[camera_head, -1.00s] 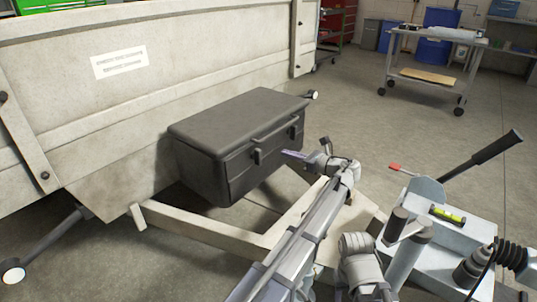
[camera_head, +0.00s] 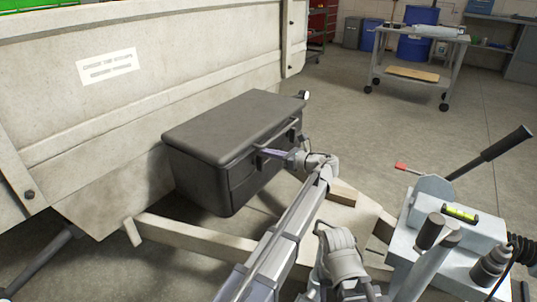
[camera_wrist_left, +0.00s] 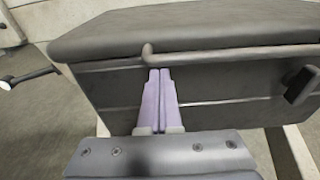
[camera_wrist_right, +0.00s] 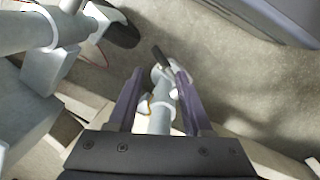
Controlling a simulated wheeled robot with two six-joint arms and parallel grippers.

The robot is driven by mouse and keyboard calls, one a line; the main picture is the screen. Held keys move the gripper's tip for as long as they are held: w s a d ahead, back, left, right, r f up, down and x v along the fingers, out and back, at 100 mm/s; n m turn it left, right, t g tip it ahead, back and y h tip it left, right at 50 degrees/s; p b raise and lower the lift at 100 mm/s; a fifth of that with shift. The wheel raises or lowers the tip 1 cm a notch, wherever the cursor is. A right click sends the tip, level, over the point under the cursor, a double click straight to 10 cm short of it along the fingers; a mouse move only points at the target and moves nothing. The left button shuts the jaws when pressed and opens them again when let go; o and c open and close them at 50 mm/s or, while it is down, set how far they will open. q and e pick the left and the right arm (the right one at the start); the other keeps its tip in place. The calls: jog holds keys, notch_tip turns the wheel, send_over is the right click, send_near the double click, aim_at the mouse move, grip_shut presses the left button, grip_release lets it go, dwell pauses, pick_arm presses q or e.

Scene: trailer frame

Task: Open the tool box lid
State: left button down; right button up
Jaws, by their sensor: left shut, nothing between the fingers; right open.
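The dark grey tool box (camera_head: 200,182) sits on the trailer frame with its lid (camera_head: 225,122) closed. A bar handle (camera_head: 282,132) runs along the lid's front; it also shows in the left wrist view (camera_wrist_left: 225,51). My left gripper (camera_head: 266,152) is shut and empty at the box front. In the left wrist view its fingertips (camera_wrist_left: 159,71) are just below the bar, near its left end; I cannot tell whether they touch it. A latch (camera_wrist_left: 300,86) is to their right. My right gripper (camera_wrist_right: 157,72) is open, with a grey post (camera_wrist_right: 160,110) seen between its fingers, apparently beyond them.
The beige trailer wall (camera_head: 150,75) stands right behind the box. The beige frame beam (camera_head: 190,232) runs below it. A hitch with a black-handled lever (camera_head: 490,150) and a small yellow-green level (camera_head: 460,214) is at the right. A wheeled cart (camera_head: 415,65) stands far back.

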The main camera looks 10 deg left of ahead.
pick_arm(q)
jog(key=r+h+p, duration=0.1)
jog(key=r+p, duration=0.3)
jog(key=p, duration=0.1)
jog(key=a+r+h+p, duration=0.1)
jog(key=r+p, duration=0.2)
jog(key=p, duration=0.3)
jog(key=r+g+h+p, duration=0.1)
jog(key=r+p, duration=0.3)
jog(key=p, duration=0.2)
jog(key=shift+w+a+r, duration=0.2)
jog(key=shift+w+r, duration=0.05)
jog(key=shift+r, duration=0.05)
jog(key=w+a+r+g+h+p, duration=0.1)
jog(key=w+a+r+h+p, duration=0.2)
jog(key=a+r+p, duration=0.6)
jog(key=w+a+r+g+h+p, duration=0.1)
jog(key=w+a+r+h+p, duration=0.2)
jog(key=a+r+p, duration=0.7)
jog(key=shift+w+r+g+h+p, duration=0.4)
jog(key=shift+r+p, duration=1.5)
jog(key=shift+p, duration=5.3)
jog(key=shift+r, duration=0.1)
